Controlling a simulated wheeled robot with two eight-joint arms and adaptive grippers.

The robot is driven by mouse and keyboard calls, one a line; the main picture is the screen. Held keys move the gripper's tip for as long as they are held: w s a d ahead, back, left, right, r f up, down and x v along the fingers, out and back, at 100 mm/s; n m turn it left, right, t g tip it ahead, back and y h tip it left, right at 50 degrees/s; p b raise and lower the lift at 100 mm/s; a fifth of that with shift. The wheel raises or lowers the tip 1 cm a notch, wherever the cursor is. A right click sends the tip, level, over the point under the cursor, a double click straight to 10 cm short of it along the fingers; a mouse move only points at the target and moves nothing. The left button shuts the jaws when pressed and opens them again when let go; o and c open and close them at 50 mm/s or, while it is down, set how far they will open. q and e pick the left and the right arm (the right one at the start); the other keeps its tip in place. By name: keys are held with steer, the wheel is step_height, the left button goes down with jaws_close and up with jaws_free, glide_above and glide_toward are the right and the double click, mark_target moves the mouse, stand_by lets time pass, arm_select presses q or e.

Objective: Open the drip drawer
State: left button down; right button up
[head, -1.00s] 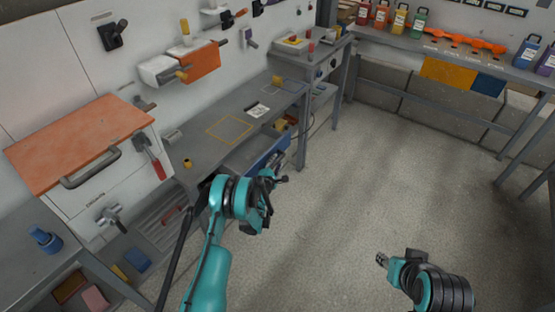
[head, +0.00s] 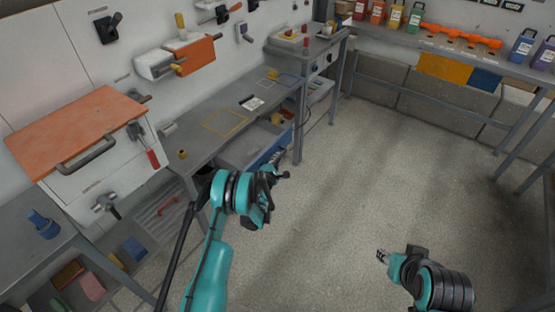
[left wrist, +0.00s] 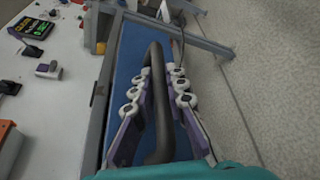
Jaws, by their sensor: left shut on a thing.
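The drip drawer (head: 247,149) is under the grey bench, with a blue front and a grey inside. It stands partly out from the bench in the head view. Its blue front (left wrist: 128,60) and long dark bar handle (left wrist: 157,105) show in the left wrist view. My left gripper (head: 276,166) is at the drawer front in the head view. In the left wrist view the fingers of my left gripper (left wrist: 160,82) are shut on the handle, one on each side. My right gripper (head: 382,256) hangs over open floor, away from the drawer; its finger opening is too small to judge.
The grey bench (head: 195,145) stands above the drawer, with a yellow outline on its top. A bench leg (head: 299,130) is just right of the drawer. An orange-topped cabinet (head: 80,125) is at the left. The concrete floor (head: 350,190) is clear on the right.

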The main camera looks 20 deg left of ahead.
arm_select(q)
steer(key=shift+w+a, duration=0.1)
steer(key=shift+a, duration=0.2)
steer(key=c, duration=1.5)
jaws_free()
steer(key=shift+d, duration=0.1)
steer(key=shift+c, duration=0.2)
step_height(320, 180, up, 9)
steer(key=shift+r, duration=0.55)
steer(key=shift+f, duration=0.1)
